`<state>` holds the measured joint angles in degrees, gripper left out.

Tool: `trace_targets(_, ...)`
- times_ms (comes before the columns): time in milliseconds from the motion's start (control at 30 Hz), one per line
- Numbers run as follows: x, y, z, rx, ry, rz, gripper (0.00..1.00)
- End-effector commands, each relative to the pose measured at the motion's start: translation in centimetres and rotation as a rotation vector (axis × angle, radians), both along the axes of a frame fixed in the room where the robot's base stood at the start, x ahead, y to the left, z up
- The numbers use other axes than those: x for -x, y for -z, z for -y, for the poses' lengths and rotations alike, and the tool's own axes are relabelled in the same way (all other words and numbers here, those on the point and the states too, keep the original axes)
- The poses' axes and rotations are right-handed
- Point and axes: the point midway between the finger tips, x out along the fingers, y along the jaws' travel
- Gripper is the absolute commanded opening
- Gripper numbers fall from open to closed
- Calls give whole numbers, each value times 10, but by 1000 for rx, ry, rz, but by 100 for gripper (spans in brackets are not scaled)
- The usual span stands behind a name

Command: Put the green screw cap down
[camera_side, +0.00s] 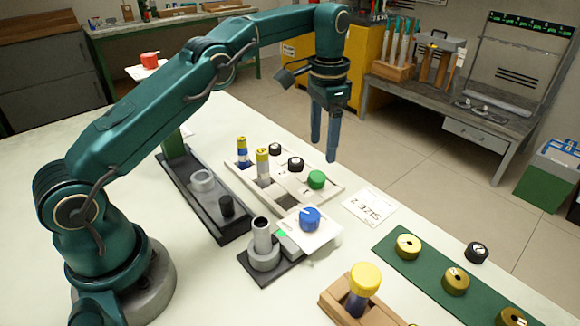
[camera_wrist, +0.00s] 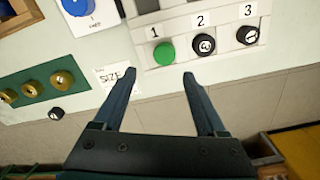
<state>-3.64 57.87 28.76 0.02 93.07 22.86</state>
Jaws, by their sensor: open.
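The green screw cap (camera_side: 316,179) sits at the near right end of a white tray (camera_side: 335,190). In the wrist view the green cap (camera_wrist: 164,53) lies by the label 1, at the left of a row with two black caps. My gripper (camera_side: 332,158) hangs above the tray's far right edge, fingers pointing down, apart from the cap. In the wrist view my gripper (camera_wrist: 158,78) has its two fingers spread with nothing between them. The green cap shows just beyond the fingertips. Nothing hides it.
A blue cap (camera_side: 310,218) sits on a white plate in front. A green strip (camera_side: 420,262) carries brass rings. A wooden block (camera_side: 340,304) holds a yellow-capped rod. A SIZE 2 card (camera_side: 371,206) lies flat.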

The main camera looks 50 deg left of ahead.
Motion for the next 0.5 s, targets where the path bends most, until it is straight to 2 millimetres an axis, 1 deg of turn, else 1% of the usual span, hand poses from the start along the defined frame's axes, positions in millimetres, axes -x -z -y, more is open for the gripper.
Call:
trace_targets(167, 11, -35, 4, -2, -32, 55, 74)
trace_targets(267, 26, -59, 7, -1, -62, 99, 74)
trace_targets(400, 52, -85, 11, 2, -106, 163, 74)
trace_targets(500, 75, -99, 14, 8, -136, 206, 74)
